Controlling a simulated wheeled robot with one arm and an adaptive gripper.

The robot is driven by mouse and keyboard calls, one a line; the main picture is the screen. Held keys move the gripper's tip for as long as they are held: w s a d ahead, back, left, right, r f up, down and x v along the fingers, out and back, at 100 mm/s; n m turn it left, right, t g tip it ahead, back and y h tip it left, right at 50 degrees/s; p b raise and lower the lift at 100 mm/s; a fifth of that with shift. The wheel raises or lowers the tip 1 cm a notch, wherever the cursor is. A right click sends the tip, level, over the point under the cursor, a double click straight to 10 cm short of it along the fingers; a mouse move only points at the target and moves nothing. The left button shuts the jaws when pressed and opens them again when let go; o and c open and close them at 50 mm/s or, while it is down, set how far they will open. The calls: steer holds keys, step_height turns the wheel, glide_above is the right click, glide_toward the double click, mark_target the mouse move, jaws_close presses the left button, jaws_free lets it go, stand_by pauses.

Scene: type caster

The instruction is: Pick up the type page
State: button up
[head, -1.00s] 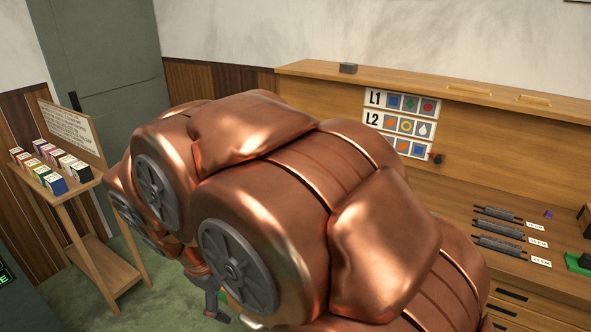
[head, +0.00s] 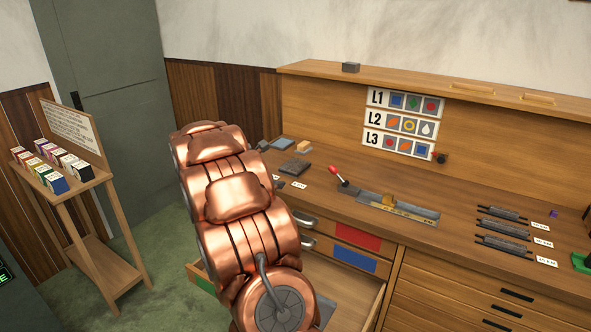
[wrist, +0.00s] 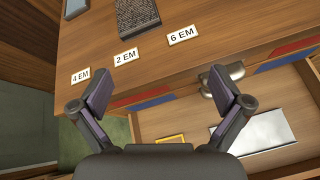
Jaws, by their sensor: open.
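A dark grey slab (wrist: 137,14) with a fine textured top, which looks like the type page, lies flat on the wooden bench, cut off by the top edge of the wrist view. In the head view a dark slab (head: 295,168) lies on the bench just right of my arm. My gripper (wrist: 160,90) is open and empty over the bench's front edge and an open drawer. The slab is ahead of the fingers and apart from them.
Label cards (wrist: 183,35) line the bench edge. The open drawer (head: 345,308) juts out below and holds flat plates. A red-knobbed lever (head: 335,171) and composing tool (head: 398,207) stand right of the slab. Several rollers (head: 502,229) lie further right. A side stand (head: 95,190) is at left.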

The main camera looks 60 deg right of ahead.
mark_target(289, 169)
steer(key=w+d+f+n, duration=0.1)
steer(key=d, duration=0.1)
steer(key=w+d+f+n, duration=0.1)
steer(key=d, duration=0.2)
steer(key=w+d+f+n+t+h, duration=0.1)
steer(key=d+n, duration=0.1)
steer(key=d, duration=0.1)
steer(key=shift+w+d+f, duration=0.2)
steer(key=shift+f, duration=0.1)
steer(key=shift+s+p+x, duration=0.15)
steer(key=shift+p+x, duration=0.4)
steer(key=shift+x, duration=1.35)
steer(key=shift+s+p+x, duration=0.1)
steer(key=shift+p+x, duration=0.4)
steer(key=shift+x, duration=1.4)
steer(key=shift+r, duration=0.2)
steer(key=c, duration=1.6)
